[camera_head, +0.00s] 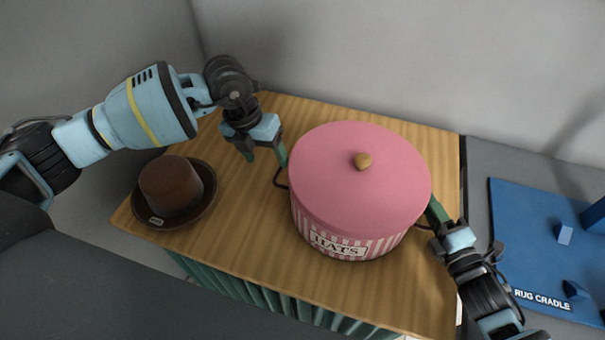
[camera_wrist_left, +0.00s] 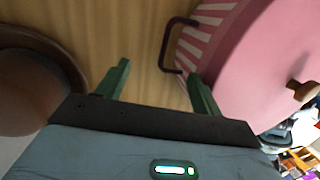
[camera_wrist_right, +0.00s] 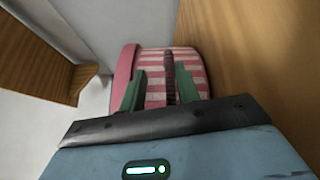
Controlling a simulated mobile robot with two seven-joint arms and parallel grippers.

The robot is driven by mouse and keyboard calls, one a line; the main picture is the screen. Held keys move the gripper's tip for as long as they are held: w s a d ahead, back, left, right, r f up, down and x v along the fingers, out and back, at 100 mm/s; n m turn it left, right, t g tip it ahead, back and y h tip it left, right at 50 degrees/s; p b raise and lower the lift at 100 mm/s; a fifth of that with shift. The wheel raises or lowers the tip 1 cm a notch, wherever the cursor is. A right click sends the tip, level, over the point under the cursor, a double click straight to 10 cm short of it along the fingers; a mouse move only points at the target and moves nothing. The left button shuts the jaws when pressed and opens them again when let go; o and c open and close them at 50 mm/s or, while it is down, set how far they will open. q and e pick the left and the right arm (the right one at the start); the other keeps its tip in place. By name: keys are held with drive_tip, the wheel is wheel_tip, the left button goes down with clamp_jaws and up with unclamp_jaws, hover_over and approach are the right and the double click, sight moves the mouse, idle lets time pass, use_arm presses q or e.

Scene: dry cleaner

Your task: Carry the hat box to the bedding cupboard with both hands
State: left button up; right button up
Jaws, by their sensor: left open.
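The hat box (camera_head: 355,190) is a round pink box with striped sides, a "HATS" label and a knobbed lid. It stands upright on a wooden table top (camera_head: 240,225). My left gripper (camera_head: 265,157) is open beside its left side. In the left wrist view the dark left handle (camera_wrist_left: 168,45) is beyond the fingers, nearer the right one, with nothing held. My right gripper (camera_head: 437,211) is at the box's right side. In the right wrist view its fingers stand apart with the dark right handle (camera_wrist_right: 170,80) between them. The bedding cupboard cannot be made out.
A brown hat (camera_head: 172,187) with a tag lies at the table's left end, close to my left arm. A blue panel labelled "RUG CRADLE" (camera_head: 540,240) is at the right. A grey wall (camera_head: 400,60) rises behind the table. Green pleated cloth (camera_head: 255,293) hangs below the front edge.

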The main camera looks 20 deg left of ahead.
use_arm(q)
drive_tip(key=v, duration=0.7)
drive_tip(key=shift+r, duration=0.25)
drive_tip(key=shift+a, duration=0.1)
use_arm(e)
drive_tip(key=shift+o, duration=0.4)
drive_tip(key=o, duration=0.7)
drive_tip(key=shift+o, duration=0.2)
drive_tip(key=shift+s, duration=0.1)
drive_tip(key=v, duration=1.2)
use_arm(q)
drive_tip(key=shift+s, duration=0.1)
